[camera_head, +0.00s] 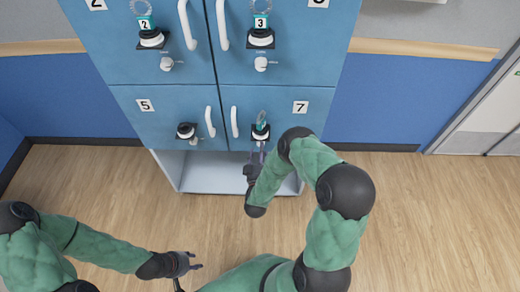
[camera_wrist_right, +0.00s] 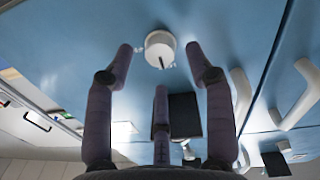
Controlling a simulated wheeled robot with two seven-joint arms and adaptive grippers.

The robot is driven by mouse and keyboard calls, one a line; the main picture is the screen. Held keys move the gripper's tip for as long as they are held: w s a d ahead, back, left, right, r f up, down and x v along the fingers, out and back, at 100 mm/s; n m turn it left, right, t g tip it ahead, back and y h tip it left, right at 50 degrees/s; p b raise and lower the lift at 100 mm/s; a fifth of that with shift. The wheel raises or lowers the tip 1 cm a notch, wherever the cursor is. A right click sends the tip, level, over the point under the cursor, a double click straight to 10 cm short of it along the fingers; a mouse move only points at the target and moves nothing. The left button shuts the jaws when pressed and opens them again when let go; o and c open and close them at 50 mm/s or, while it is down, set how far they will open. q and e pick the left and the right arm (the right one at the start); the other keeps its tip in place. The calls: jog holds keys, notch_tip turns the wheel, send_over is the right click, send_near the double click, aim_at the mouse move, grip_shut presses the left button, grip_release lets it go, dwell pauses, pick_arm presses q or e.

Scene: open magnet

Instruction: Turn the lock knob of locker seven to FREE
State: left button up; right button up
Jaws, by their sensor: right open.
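Locker seven (camera_head: 300,125) is the lower right blue door, marked with a 7 plate; it is shut. Its lock knob (camera_wrist_right: 160,46) shows in the right wrist view as a round white disc with a dark mark pointing down in that picture. Any lettering around it is too small to read. In the head view the knob is hidden by my gripper. My right gripper (camera_head: 259,152) is at the door's lower part; in the right wrist view its fingers (camera_wrist_right: 160,65) are spread around the knob's sides, apart from it. My left gripper (camera_head: 197,264) is open and empty, low over the floor.
A black fixture with a teal tag (camera_head: 261,129) sits above the knob area, with a white door handle (camera_head: 234,122) to its left. Locker five (camera_head: 150,125) adjoins on the left. An open grey compartment (camera_head: 205,172) lies below the doors. The wooden floor is clear.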

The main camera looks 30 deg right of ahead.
jog(key=shift+x, duration=1.35)
grip_shut()
jog(key=shift+m+y+b, duration=0.5)
jog(key=shift+m+b, duration=1.15)
jog(key=shift+m, duration=7.05)
